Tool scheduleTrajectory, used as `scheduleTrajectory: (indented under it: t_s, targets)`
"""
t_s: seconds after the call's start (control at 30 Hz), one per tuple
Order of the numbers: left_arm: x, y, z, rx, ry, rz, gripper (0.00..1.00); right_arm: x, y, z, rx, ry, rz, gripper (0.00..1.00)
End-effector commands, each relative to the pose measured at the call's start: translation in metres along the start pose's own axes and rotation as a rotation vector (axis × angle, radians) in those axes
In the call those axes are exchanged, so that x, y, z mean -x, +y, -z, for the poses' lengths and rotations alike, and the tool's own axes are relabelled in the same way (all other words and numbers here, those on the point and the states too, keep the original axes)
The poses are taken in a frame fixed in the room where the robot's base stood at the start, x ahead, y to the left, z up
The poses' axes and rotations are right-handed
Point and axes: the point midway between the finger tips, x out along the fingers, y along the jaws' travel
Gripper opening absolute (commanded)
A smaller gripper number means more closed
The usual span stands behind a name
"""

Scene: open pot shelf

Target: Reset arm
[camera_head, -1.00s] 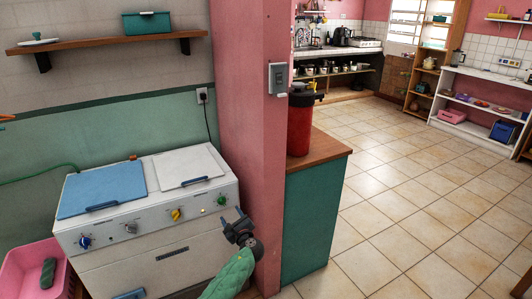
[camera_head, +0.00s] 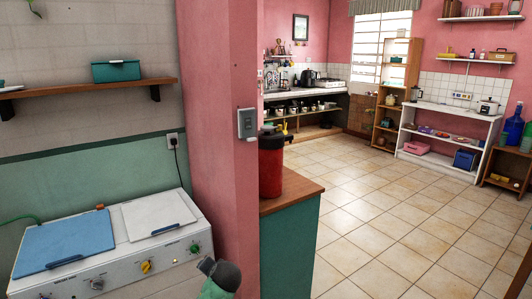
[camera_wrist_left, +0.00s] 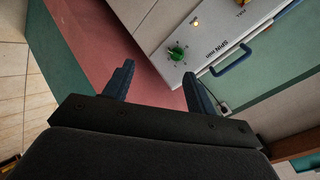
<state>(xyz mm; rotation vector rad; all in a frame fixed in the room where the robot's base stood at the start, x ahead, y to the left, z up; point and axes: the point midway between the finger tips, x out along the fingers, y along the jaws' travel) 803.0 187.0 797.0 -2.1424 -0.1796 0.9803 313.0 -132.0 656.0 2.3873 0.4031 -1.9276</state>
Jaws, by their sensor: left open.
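My left gripper (camera_wrist_left: 158,75) shows in the left wrist view with its two dark fingers apart and nothing between them. The green knob and panel of a white washing machine (camera_wrist_left: 210,25) lie beyond the fingers, with a visible gap. In the head view, the dark wrist end and a bit of green sleeve of my left arm (camera_head: 222,273) show at the bottom, in front of the washer's right end (camera_head: 165,262). The fingers are hard to make out there. My right gripper is in neither view.
A pink wall end (camera_head: 215,60) stands right of the washer. A green counter (camera_head: 290,245) beside it bears a red container (camera_head: 270,165). A wooden shelf (camera_head: 60,92) with a teal box (camera_head: 116,70) hangs above the washer. Tiled floor (camera_head: 390,230) is clear at the right.

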Motion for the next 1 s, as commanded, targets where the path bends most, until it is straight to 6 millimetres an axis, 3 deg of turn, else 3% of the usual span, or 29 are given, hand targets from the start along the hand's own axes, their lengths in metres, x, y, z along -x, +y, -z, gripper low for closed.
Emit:
scheduleTrajectory:
  t_s: [0.03,0.2,0.5,0.7,1.0]
  targets:
    - [0.020,0.009,-0.011,0.072,0.006,-0.071,0.57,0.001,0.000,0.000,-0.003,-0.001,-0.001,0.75]
    - [0.078,0.041,-0.050,0.243,0.001,-0.287,0.57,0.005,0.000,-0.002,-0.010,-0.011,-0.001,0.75]
    - [0.166,0.086,-0.129,0.352,-0.028,-0.557,0.57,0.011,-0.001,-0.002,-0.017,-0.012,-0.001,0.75]
    - [0.210,0.108,-0.180,0.386,-0.057,-0.657,0.57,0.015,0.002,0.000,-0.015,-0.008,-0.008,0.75]
    - [0.249,0.147,-0.271,0.407,-0.192,-0.725,0.57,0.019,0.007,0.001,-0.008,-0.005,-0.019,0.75]
